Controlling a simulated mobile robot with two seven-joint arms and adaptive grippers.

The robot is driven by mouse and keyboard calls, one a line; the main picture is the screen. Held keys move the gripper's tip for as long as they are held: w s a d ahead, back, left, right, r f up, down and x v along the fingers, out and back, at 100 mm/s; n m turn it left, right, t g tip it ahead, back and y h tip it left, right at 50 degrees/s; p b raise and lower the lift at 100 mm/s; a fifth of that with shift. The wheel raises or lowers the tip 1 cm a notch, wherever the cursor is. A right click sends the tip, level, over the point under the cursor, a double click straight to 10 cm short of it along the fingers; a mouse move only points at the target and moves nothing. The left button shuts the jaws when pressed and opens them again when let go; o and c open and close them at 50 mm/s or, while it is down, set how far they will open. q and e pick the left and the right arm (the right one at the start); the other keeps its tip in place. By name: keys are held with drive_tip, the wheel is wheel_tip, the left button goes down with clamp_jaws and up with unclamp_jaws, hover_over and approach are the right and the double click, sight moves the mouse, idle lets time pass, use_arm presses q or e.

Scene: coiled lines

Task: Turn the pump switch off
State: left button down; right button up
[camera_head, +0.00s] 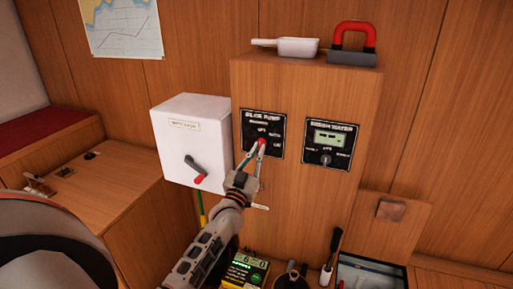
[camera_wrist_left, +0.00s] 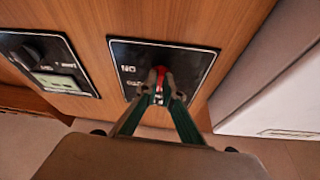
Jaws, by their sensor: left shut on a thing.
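The bilge pump panel (camera_head: 276,124) is a black plate on the front of the wooden cabinet, with a small red switch (camera_head: 262,142) low on it. My left gripper (camera_head: 261,146) is at the panel with its fingertips closed on the red switch. In the left wrist view the panel (camera_wrist_left: 196,62) lies ahead, and the red switch (camera_wrist_left: 160,71) shows between the fingertips of the left gripper (camera_wrist_left: 160,78). The fingers hide part of the switch and some of the lettering, so I cannot tell its exact position. My right gripper is not in view.
A second black panel (camera_head: 330,146) with a display and knob is to the right. A white box (camera_head: 188,118) with a red-tipped lever is to the left. A white scoop (camera_head: 290,46) and a red-handled object (camera_head: 354,38) rest on the cabinet top. A yellow meter (camera_head: 245,272) stands below.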

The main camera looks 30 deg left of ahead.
use_arm(q)
drive_tip(key=shift+d+n+y+p, duration=0.1)
drive_tip(key=shift+n+y+p, duration=0.3)
drive_tip(key=shift+n, duration=0.5)
drive_tip(key=c, duration=2.2)
unclamp_jaws()
drive_tip(key=v, duration=1.2)
drive_tip(key=shift+d, duration=0.1)
